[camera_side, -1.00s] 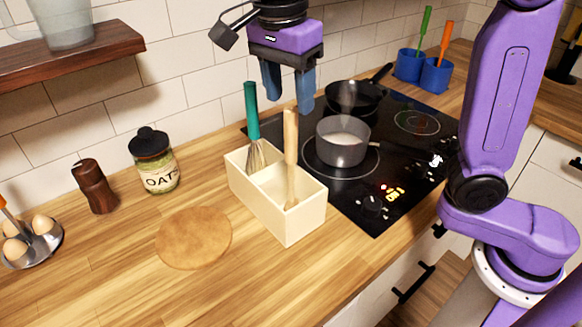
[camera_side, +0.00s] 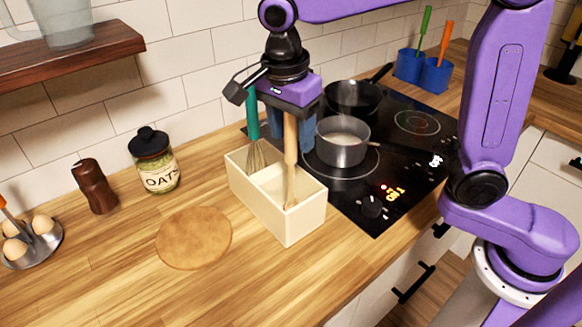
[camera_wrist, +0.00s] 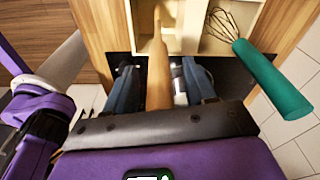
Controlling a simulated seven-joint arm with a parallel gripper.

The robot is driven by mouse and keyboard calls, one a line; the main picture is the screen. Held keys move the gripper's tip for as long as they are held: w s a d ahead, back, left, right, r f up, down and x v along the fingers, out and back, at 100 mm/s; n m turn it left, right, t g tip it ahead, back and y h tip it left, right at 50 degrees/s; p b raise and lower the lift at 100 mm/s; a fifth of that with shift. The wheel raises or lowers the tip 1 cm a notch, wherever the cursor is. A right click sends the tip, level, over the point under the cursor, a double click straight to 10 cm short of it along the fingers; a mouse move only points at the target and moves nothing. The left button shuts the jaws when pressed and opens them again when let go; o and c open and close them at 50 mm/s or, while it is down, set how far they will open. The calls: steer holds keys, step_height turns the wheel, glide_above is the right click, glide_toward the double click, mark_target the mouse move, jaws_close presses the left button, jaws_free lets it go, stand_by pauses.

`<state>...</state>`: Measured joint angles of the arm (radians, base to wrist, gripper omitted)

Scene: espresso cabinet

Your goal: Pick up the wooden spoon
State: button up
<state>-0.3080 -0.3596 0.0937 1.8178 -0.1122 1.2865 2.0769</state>
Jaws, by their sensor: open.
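The wooden spoon (camera_side: 290,160) stands handle up in the right compartment of a cream divided holder (camera_side: 290,229). Its lower end is hidden by the holder wall. My gripper (camera_side: 292,138) is open around the upper part of the handle, above the holder. In the wrist view, the spoon handle (camera_wrist: 158,72) runs between the two blue fingers of my gripper (camera_wrist: 160,82), with visible gaps on both sides. I cannot tell whether either finger touches it.
A whisk with a teal handle (camera_side: 253,115) stands in the holder's left compartment, close to my gripper. A saucepan (camera_side: 343,152) sits on the black cooktop (camera_side: 385,198) to the right. A round board (camera_side: 193,238) lies left on the counter, near an oats jar (camera_side: 157,170).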

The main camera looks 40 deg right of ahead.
jaws_close()
steer(key=shift+r, duration=0.1)
